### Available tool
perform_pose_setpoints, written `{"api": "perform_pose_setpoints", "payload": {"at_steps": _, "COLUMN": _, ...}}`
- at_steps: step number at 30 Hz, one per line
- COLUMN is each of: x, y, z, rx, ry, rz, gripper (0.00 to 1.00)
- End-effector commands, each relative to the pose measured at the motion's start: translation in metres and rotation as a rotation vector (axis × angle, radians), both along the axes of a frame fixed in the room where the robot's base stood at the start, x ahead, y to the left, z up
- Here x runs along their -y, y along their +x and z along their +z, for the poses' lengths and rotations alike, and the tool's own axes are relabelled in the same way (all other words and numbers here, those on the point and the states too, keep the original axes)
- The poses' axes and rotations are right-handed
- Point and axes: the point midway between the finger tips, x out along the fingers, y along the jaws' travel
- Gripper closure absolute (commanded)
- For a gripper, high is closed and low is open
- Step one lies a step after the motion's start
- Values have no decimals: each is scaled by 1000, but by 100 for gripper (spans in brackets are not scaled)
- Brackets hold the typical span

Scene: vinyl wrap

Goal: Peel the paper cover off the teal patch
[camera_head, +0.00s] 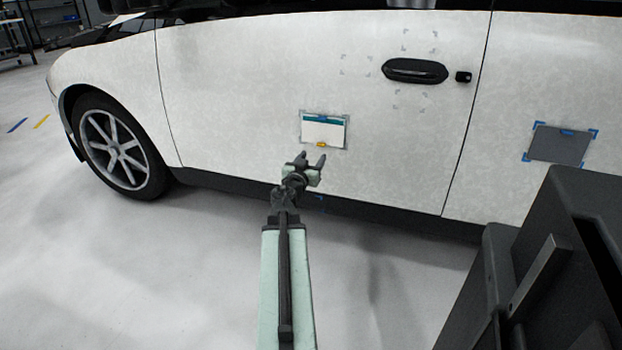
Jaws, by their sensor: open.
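The teal patch (328,121) is on the lower part of the white car door. A teal strip shows along its top. The pale paper cover (322,132) lies over the rest of it, with a small yellow tab (321,145) at the bottom edge. My gripper (313,160) is open and empty, just below the patch and slightly left of the tab in the picture. Whether its fingertips touch the door cannot be told from this view.
The black door handle (415,71) is at the upper right, with grey corner marks around it. A dark grey patch (560,144) with blue corner marks is on the panel at right. A front wheel (112,144) is at left. The floor (160,260) at lower left is clear.

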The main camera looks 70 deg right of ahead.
Motion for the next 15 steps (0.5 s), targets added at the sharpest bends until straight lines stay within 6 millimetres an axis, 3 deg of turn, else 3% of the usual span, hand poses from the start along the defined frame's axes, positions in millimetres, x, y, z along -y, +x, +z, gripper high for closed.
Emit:
{"api": "perform_pose_setpoints", "payload": {"at_steps": 8, "x": 10, "y": 1, "z": 2, "rx": 1, "ry": -1, "rz": 1, "gripper": 47}}
{"api": "perform_pose_setpoints", "payload": {"at_steps": 15, "x": 49, "y": 4, "z": 1, "rx": 0, "ry": -1, "rz": -1, "gripper": 47}}
